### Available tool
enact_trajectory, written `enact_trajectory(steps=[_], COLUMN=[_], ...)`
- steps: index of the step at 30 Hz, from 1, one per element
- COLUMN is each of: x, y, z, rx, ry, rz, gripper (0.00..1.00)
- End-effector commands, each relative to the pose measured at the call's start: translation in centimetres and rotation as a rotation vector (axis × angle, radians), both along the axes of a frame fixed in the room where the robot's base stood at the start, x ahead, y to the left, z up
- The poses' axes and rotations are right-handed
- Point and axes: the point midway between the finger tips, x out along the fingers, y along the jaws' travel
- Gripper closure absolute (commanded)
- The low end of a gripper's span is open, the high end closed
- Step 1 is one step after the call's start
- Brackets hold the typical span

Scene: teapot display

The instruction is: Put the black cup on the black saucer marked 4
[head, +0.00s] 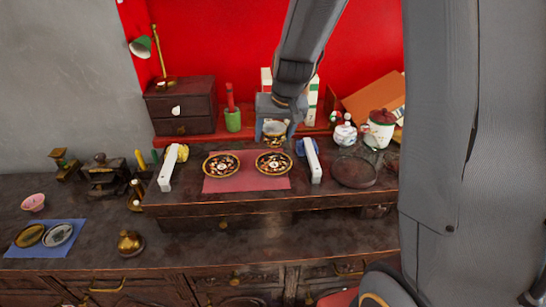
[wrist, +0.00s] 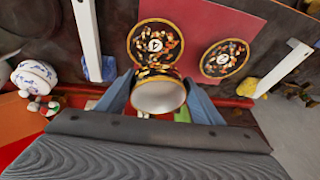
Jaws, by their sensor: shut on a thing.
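My gripper (head: 275,122) is shut on the black cup (head: 275,139), which has a gold rim and a floral pattern. In the wrist view the cup (wrist: 158,93) sits between the fingers (wrist: 158,92), its pale inside facing the camera. Two black patterned saucers with gold rims lie on the red mat. The cup is behind and above the right saucer (head: 273,163) in the head view, apart from it. In the wrist view this saucer (wrist: 155,28) has a white centre mark that looks like a 4. The other saucer (head: 221,165) has a mark I cannot read surely.
A white teapot (head: 345,134), a jug (head: 379,128) and a dark round tray (head: 354,171) stand right. A green pot (head: 233,120) is behind.

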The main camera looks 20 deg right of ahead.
Motion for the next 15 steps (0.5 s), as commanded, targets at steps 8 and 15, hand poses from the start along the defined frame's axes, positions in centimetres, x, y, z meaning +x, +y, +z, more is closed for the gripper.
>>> enact_trajectory(steps=[8,15], x=[0.0,0.0], y=[0.0,-0.2], z=[-4.0,-7.1], rx=[0.001,0.001], ry=[0.002,0.002], rz=[-0.001,-0.004], gripper=[0.67,0.67])
